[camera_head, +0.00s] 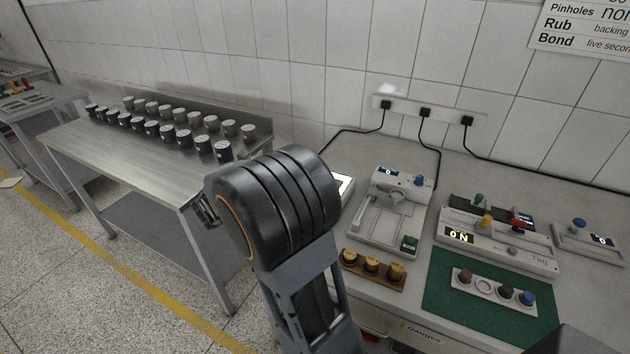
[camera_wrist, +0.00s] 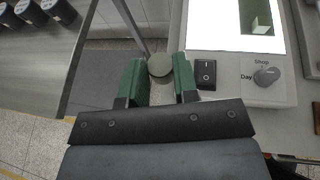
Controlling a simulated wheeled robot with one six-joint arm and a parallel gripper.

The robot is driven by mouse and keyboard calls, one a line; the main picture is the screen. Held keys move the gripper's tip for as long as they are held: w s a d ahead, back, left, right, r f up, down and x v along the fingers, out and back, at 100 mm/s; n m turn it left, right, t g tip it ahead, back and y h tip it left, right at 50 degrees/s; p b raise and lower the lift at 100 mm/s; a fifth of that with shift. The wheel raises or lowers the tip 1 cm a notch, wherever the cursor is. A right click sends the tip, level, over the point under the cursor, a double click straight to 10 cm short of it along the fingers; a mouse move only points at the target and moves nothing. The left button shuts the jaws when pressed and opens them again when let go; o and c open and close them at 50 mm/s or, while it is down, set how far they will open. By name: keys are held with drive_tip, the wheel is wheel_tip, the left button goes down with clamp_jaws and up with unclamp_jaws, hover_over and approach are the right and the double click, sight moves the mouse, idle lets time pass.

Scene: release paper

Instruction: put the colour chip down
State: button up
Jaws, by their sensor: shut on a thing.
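My gripper (camera_wrist: 159,74) shows in the wrist view with its two green fingers on either side of a round grey-green colour chip (camera_wrist: 160,65). The chip sits between the fingertips, just left of a pale device with a bright lit panel (camera_wrist: 225,22). A black rocker switch (camera_wrist: 205,74) and a grey knob (camera_wrist: 266,76) marked "Shop" and "Day" are on the device's front. In the head view my arm hides the gripper and chip, and only a corner of the lit panel (camera_head: 343,183) shows.
A steel table (camera_head: 100,150) with rows of dark, pale-topped cylinders stands left, across a floor gap. The right bench holds a pale gauge (camera_head: 385,220), a wooden block with brass pieces (camera_head: 372,270), a green mat (camera_head: 440,290) with a white holder (camera_head: 487,287), and a device reading "ON" (camera_head: 500,240).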

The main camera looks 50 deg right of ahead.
drive_tip(key=s+d+r+m+g+p, duration=0.3)
drive_tip(key=s+d+r+m+g, duration=0.3)
drive_tip(key=s+d+m+g, duration=0.4)
drive_tip(key=shift+n, duration=0.5)
drive_tip(key=w+d+f, duration=0.2)
drive_tip(key=w+f, duration=0.1)
drive_tip(key=w+d+f+p, duration=0.1)
drive_tip(key=w+d+f, duration=0.2)
drive_tip(key=w+d+f+p, duration=0.1)
drive_tip(key=w+d+f, duration=0.2)
drive_tip(key=shift+w, duration=0.1)
drive_tip(key=shift+w+d+f, duration=0.15)
drive_tip(key=shift+w+f, duration=0.05)
drive_tip(key=shift+f, duration=0.2)
drive_tip(key=shift+w+d+f, duration=0.1)
drive_tip(key=shift+w+f, duration=0.1)
drive_tip(key=shift+f, duration=1.5)
drive_tip(key=shift+f, duration=0.2)
drive_tip(key=o, duration=0.9)
